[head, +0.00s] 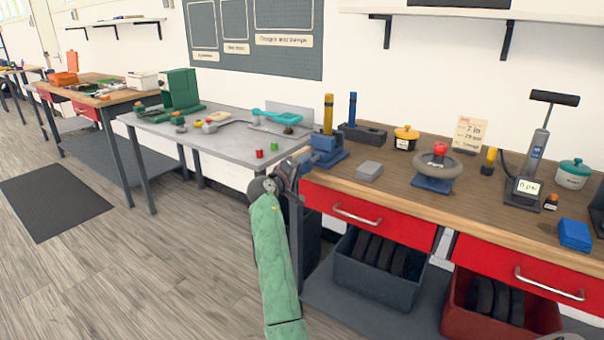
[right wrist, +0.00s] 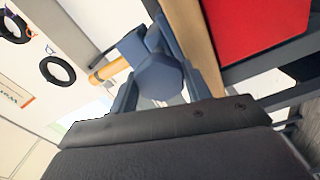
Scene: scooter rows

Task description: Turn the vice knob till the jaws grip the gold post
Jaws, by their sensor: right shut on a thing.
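The blue vice (head: 327,150) sits at the left front corner of the wooden bench. The gold post (head: 328,114) stands upright at the vice; whether the jaws touch it I cannot tell. In the right wrist view the blue, many-sided vice knob (right wrist: 160,78) fills the space between my gripper's fingers, with the gold post (right wrist: 108,70) behind it. My right gripper (head: 287,172) is shut on the knob at the bench's left edge; it hides the knob in the head view. My left gripper is not in view.
A blue post in a dark block (head: 363,133) stands just behind the vice. A grey box (head: 369,171) and a handwheel on a blue base (head: 437,165) are to the right. A grey table (head: 222,147) with small parts adjoins on the left. Open floor lies left.

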